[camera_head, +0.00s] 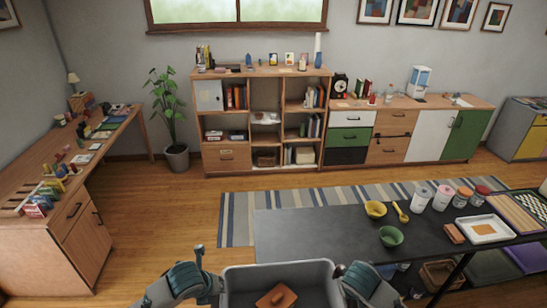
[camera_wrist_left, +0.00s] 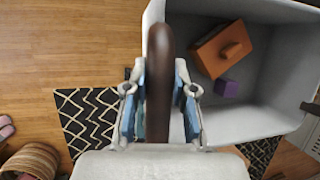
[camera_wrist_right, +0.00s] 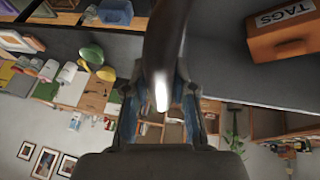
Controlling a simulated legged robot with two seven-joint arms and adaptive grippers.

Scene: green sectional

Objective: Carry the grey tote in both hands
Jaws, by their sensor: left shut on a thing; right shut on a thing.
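The grey tote (camera_head: 318,280) is at the bottom middle of the head view, cut off by the lower edge. An orange-brown box (camera_head: 276,297) lies inside it; the left wrist view also shows a small purple block (camera_wrist_left: 227,88) in the tote. My left gripper (camera_head: 214,279) is at the tote's left side, its fingers either side of a dark brown handle (camera_wrist_left: 160,85), shut on it. My right gripper (camera_head: 346,277) is at the right side, shut on the other dark handle (camera_wrist_right: 166,45). In the right wrist view the box's label reads TAGS.
A dark table (camera_head: 310,225) with bowls, jars and a white tray (camera_head: 484,229) stands just ahead and right. A wooden desk (camera_head: 50,185) is at left. A shelf unit (camera_head: 265,80) and cabinets line the back wall. Wooden floor (camera_head: 165,225) is clear between desk and table.

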